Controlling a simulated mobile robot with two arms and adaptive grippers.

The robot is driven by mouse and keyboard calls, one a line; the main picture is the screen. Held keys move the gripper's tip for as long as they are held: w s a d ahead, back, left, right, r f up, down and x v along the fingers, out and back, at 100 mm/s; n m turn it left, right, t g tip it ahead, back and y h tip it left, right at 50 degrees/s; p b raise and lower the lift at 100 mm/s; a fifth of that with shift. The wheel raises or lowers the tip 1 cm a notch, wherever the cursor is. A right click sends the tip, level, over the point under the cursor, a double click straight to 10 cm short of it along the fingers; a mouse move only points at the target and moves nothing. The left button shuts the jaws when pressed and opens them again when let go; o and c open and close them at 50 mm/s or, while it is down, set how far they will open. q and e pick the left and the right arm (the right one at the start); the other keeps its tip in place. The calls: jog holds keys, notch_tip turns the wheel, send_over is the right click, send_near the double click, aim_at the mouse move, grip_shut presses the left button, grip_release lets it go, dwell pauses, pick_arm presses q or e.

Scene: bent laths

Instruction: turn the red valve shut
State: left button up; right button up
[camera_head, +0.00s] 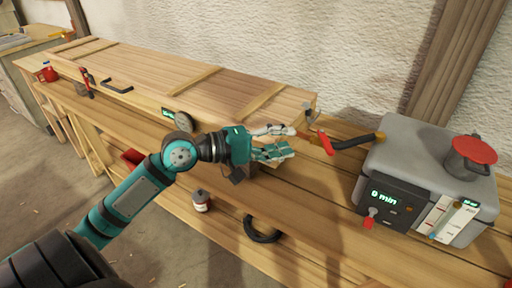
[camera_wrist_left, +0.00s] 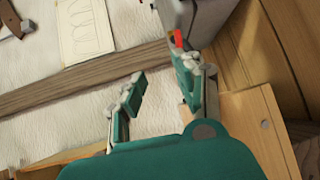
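A red valve lever (camera_head: 326,142) sits on a short pipe with a black hose that runs into the left side of the grey box (camera_head: 400,150). The lever also shows as a small red piece in the left wrist view (camera_wrist_left: 178,38), partly hidden by a finger. My left gripper (camera_head: 288,141) is just left of the lever, its fingers pointing toward it. In the left wrist view the fingers (camera_wrist_left: 162,75) stand wide apart with nothing between them. I see no clear contact with the lever. My right gripper is in neither view.
The grey box has a "0 min" display (camera_head: 384,197) and a red-lidded pot (camera_head: 468,156) on top. A long wooden chest (camera_head: 190,75) lies behind my left arm.

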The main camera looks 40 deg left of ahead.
pick_arm(q)
jog(key=shift+f+b+v, duration=0.2)
jog(key=shift+b+v, duration=0.35)
jog(key=shift+v, duration=0.9)
jog(key=shift+f+b+v, duration=0.2)
jog(key=shift+b+v, duration=0.3)
jog(key=shift+v, duration=0.95)
jog(key=shift+p, duration=0.4)
